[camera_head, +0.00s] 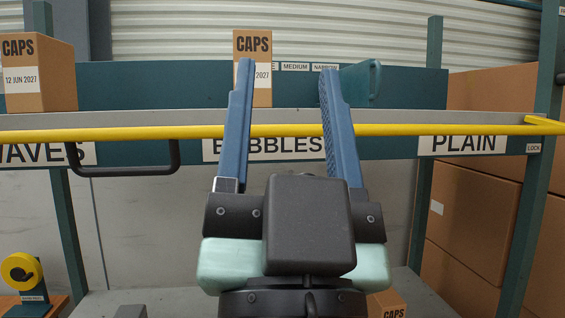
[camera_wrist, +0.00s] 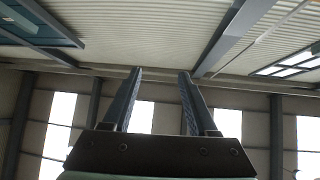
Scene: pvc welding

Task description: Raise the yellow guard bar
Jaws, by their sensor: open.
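The yellow guard bar (camera_head: 402,129) runs level across the whole head view, in front of a teal rack with label plates. At the right it bends at a corner near a plate reading LOCK. My gripper (camera_head: 284,75) is open and empty, its two blue fingers pointing up. In the head view the fingers overlap the bar, one finger on each side of a bare stretch of it; I cannot tell whether they touch it. In the wrist view my gripper (camera_wrist: 161,75) shows open against the ceiling and wall, and the bar is not seen there.
A black handle (camera_head: 125,171) hangs below the bar at the left. CAPS boxes stand on the rack, one at the left (camera_head: 38,75) and one behind my fingers (camera_head: 262,45). Large cardboard boxes (camera_head: 470,220) fill the right. A yellow tape roll (camera_head: 20,270) is at lower left.

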